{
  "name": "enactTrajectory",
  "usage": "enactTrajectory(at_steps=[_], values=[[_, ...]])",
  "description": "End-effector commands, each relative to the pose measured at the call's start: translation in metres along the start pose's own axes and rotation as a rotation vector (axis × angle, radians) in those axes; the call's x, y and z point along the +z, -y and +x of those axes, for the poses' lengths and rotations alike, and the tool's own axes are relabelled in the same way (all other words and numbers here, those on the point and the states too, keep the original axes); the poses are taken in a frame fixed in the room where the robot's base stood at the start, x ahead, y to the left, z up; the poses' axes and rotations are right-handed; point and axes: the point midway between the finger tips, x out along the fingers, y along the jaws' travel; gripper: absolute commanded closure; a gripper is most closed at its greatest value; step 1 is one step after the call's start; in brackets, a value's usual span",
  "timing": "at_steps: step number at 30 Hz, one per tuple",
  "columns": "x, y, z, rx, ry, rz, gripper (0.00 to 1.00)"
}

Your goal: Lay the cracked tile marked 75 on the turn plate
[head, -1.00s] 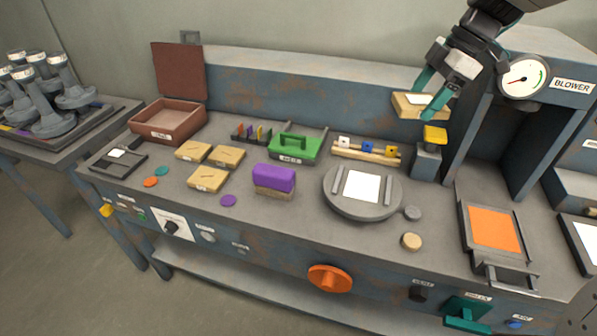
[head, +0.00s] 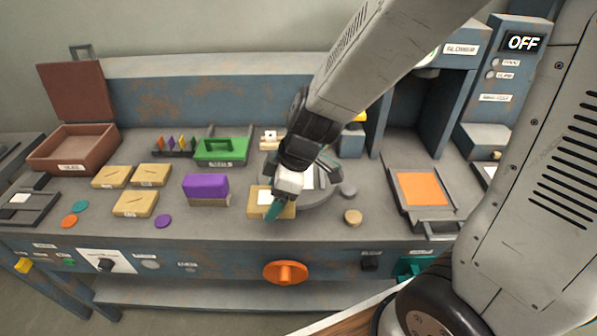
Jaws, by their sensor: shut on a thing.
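My gripper (head: 277,204) is shut on a tan tile (head: 257,211) with a white patch on top. No number can be read on it, and my fingers cover part of it. The grey round turn plate (head: 322,197) has a white square on its top and is largely hidden behind my wrist. In the picture the held tile overlaps the plate's left front edge; I cannot tell its height above the bench.
Three tan tiles with crack-like lines (head: 134,204) lie at the left. A purple block (head: 206,187) stands just left of the held tile. A green caddy (head: 221,150) is behind. A small round tan piece (head: 353,217) and an orange-topped tray (head: 421,189) are at right.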

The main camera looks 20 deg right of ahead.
Motion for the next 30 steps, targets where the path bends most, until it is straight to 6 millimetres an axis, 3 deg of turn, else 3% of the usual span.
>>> enactTrajectory(at_steps=[9,15,24,30], values=[[0.03,-0.078,-0.003,0.004,-0.001,0.011,0.65],[0.045,-0.119,-0.005,0.002,-0.001,0.006,0.65],[0.055,-0.147,-0.007,0.002,-0.001,0.007,0.65],[0.066,-0.145,0.022,0.0,0.0,0.005,0.65]])
